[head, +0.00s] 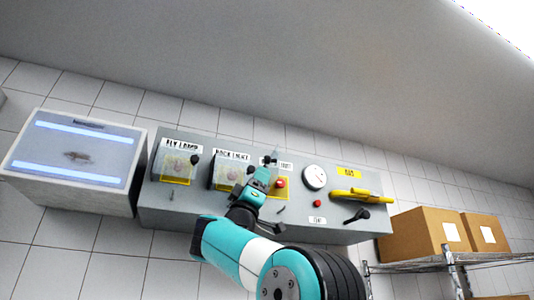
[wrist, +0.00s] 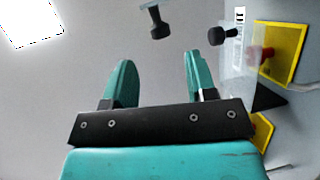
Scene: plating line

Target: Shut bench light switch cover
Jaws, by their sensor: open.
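The grey control panel (head: 160,205) carries a row of switches under white labels. The third label (head: 285,165) is partly hidden by my gripper, so I cannot read it fully. A red switch (head: 281,183) shows uncovered beside my gripper (head: 265,172). A black knob (head: 268,160) stands out just above the gripper; its cover is mostly hidden. In the wrist view my gripper (wrist: 157,80) is open with nothing between its fingers. A clear cover pane (wrist: 235,75) is right of the fingers, by a red switch (wrist: 264,53) on a yellow plate (wrist: 289,50).
Two clear covers, left (head: 178,168) and middle (head: 226,175), lie over yellow plates. A dial (head: 315,177), yellow handle (head: 355,195) and black lever (head: 355,216) are on the right. A lit box (head: 75,155) stands left; cartons (head: 420,232) sit on a rack at right.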

